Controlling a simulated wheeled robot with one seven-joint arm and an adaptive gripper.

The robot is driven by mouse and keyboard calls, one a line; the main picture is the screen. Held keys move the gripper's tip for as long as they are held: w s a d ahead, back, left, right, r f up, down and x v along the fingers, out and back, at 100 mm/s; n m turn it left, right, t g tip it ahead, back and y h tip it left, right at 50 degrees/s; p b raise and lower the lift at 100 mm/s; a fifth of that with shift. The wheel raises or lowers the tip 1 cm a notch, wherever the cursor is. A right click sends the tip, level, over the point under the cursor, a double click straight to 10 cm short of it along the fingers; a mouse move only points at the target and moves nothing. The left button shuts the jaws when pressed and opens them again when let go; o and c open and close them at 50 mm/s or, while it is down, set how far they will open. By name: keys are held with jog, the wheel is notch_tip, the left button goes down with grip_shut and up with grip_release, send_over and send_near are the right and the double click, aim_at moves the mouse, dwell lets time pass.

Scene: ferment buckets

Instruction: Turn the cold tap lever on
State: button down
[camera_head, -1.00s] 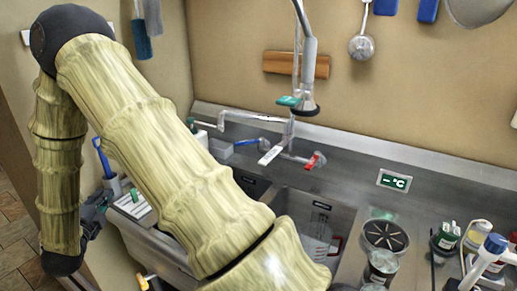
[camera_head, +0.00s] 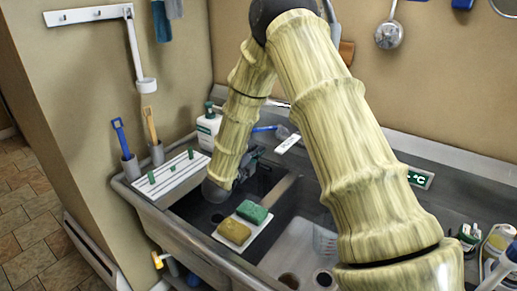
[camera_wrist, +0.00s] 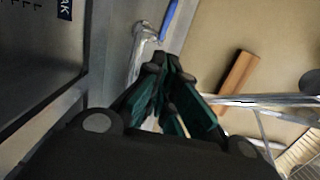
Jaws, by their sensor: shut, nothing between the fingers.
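A blue lever-like handle (camera_head: 268,128), probably the cold tap lever, shows at the back of the sink in the head view. It also shows at the top of the wrist view (camera_wrist: 169,18), beside chrome tap parts (camera_wrist: 143,45). A pale lever (camera_head: 288,143) lies just right of it. My arm hides the red lever and most of the tap. My gripper (camera_head: 254,154) is low over the sink, in front of the blue handle. In the wrist view its dark green fingers (camera_wrist: 167,62) are shut and empty, with their tips near the chrome; I cannot tell whether they touch.
The steel sink (camera_head: 205,258) lies below my arm. A soap bottle (camera_head: 208,127) stands left of my gripper. A wooden block (camera_wrist: 236,75) is on the wall.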

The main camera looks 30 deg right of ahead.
jog(key=p, duration=0.3)
send_near(270, 130)
jog(key=s+d, duration=0.2)
jog(key=shift+w+d+p, duration=0.2)
jog(key=shift+w+d, duration=0.1)
jog(key=shift+w, duration=0.4)
jog(key=shift+w+d+p, duration=0.2)
jog(key=shift+w+d, duration=0.1)
jog(key=shift+w, duration=0.35)
jog(key=shift+w+d+p, duration=0.2)
jog(key=shift+w+d, duration=0.1)
jog(key=shift+w, duration=0.4)
jog(key=shift+d, duration=0.1)
